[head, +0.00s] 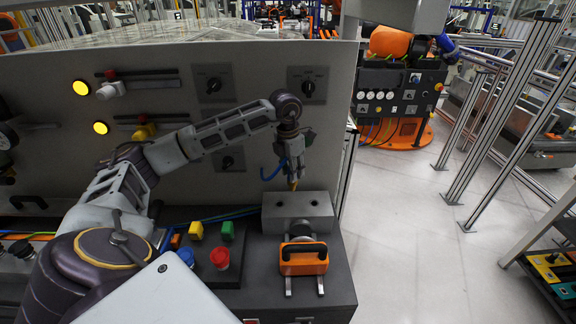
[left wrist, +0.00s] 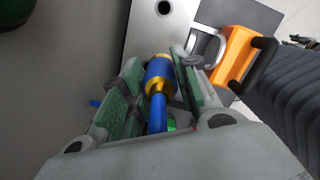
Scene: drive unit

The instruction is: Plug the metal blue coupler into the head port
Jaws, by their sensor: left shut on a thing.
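My left gripper (head: 294,158) points down above a grey metal block (head: 298,214) on the right end of the bench. It is shut on the metal blue coupler (left wrist: 160,72), which has gold rings and lies between the green finger pads in the left wrist view. In the head view only the coupler's gold end (head: 293,184) shows clearly, just above the block's back edge and apparently apart from it. Two dark round holes show in the block's top; one port hole (left wrist: 164,7) shows ahead of the coupler in the left wrist view. Which is the head port, I cannot tell. My right gripper is out of view.
An orange part with a black handle (head: 304,258) stands in front of the block. A red button (head: 219,257) and yellow and green blocks lie to its left. The grey panel (head: 260,100) with knobs stands close behind. Open floor lies to the right.

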